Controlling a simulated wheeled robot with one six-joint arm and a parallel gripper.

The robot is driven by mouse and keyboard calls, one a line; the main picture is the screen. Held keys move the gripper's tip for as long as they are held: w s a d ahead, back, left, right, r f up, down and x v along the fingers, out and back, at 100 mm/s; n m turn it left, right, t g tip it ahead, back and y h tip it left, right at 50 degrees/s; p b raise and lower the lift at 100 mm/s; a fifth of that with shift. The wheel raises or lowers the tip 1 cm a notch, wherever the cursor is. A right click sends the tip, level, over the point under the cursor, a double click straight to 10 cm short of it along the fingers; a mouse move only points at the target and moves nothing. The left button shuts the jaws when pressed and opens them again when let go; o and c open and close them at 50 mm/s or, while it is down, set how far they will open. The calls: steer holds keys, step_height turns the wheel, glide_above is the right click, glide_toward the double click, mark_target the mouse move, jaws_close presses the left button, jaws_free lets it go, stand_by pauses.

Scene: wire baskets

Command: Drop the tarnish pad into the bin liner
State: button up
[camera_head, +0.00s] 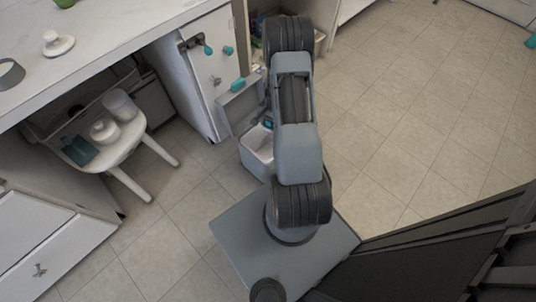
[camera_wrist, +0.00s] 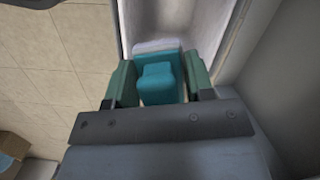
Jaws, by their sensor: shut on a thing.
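The tarnish pad is a teal block (camera_wrist: 160,72) with a smaller raised block on it, and a pale edge behind it. My gripper (camera_wrist: 160,94) has its two green fingers on either side of the pad and is shut on it. The bin liner (camera_wrist: 226,45) is a pale open container around and beyond the pad in the wrist view. In the head view the bin liner (camera_head: 257,164) stands on the floor by the white cabinet, partly behind my arm. My gripper is mostly hidden there; a bit of teal shows at the liner's far rim. Exact depth is unclear.
A white cabinet door (camera_head: 208,75) with teal fittings stands left of the liner. A white stool (camera_head: 128,150) holds a pale cup, a white item and a teal item. A counter (camera_head: 105,30) runs along the upper left.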

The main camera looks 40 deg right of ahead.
steer(key=shift+f+b, duration=0.95)
steer(key=shift+f, duration=0.65)
steer(key=o, duration=0.9)
steer(key=shift+r, duration=0.1)
steer(key=r+p, duration=0.1)
steer(key=r, duration=0.3)
steer(key=d+r+p, duration=0.1)
steer(key=r+p, duration=0.1)
steer(key=r, duration=0.3)
steer(key=d+r+p, duration=0.1)
steer(key=r, duration=0.3)
steer(key=shift+w+r+p, duration=0.25)
steer(key=shift+w+p, duration=0.1)
steer(key=shift+w, duration=0.05)
